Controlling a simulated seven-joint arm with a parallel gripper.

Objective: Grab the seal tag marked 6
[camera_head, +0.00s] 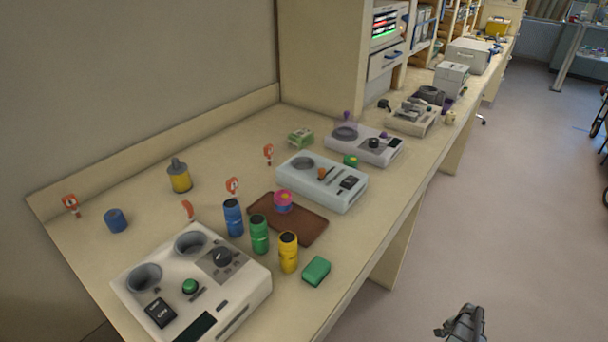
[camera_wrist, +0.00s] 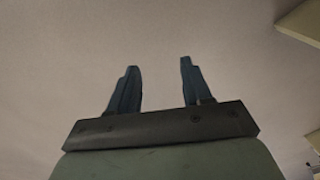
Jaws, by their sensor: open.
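Several small red-orange tags with pale faces stand on the bench: one at the far left (camera_head: 71,204), one behind the near device (camera_head: 187,209), one behind the blue bottle (camera_head: 233,185), and one further back (camera_head: 268,152). Their marks are too small to read, so I cannot tell which is 6. The one behind the near device is partly hidden. My gripper (camera_head: 460,324) is at the bottom right of the head view, over the floor and away from the bench. In the wrist view my gripper (camera_wrist: 158,68) has its fingers apart, with nothing between them.
The bench holds a large near device (camera_head: 242,288), blue (camera_head: 233,218), green (camera_head: 259,235) and yellow (camera_head: 288,252) bottles, a brown tray (camera_head: 308,228), a green block (camera_head: 316,271), a blue cylinder (camera_head: 115,220), a yellow can (camera_head: 179,177) and more devices behind.

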